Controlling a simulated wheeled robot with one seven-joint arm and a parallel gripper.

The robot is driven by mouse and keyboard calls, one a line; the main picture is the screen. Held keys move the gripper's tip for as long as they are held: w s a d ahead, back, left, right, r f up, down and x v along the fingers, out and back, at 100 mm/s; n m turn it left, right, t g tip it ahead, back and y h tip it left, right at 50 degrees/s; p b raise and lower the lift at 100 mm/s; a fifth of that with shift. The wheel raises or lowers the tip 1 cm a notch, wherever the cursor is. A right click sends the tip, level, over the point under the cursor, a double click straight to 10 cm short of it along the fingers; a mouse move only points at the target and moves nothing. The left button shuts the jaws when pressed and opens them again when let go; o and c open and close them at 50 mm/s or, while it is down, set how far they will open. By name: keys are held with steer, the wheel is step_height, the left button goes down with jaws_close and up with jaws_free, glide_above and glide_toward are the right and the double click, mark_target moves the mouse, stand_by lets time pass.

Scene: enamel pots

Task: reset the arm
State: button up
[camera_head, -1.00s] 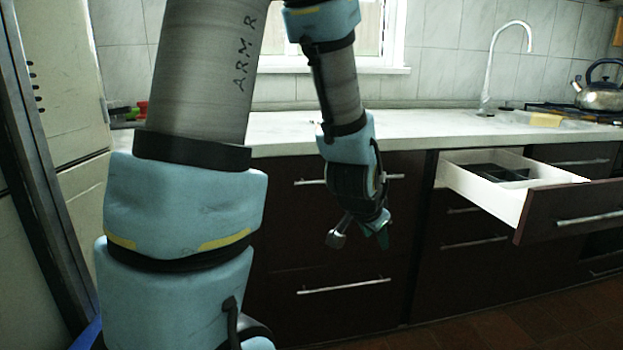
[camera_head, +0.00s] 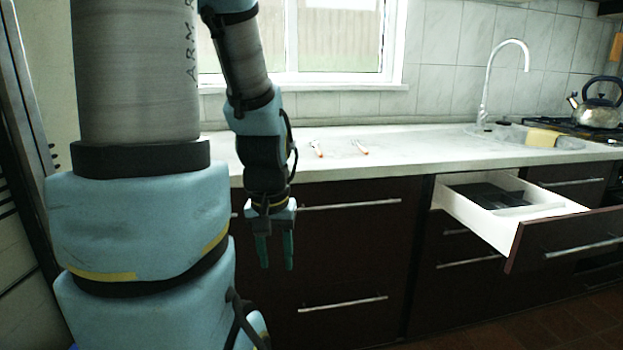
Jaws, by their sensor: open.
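My gripper (camera_head: 276,268) hangs from my arm in front of the dark lower cabinets, left of the middle of the view. Its two green-dark fingers point down and stand apart, with nothing between them. The gripper is below the counter's front edge, left of the open drawer and apart from it.
A drawer (camera_head: 482,232) with a dark tray stands open at the right. A tap (camera_head: 487,90), a yellow sponge-like block (camera_head: 542,137) and a kettle (camera_head: 597,110) are farther right.

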step_height(320, 180, up, 15)
steer(key=p, duration=1.3)
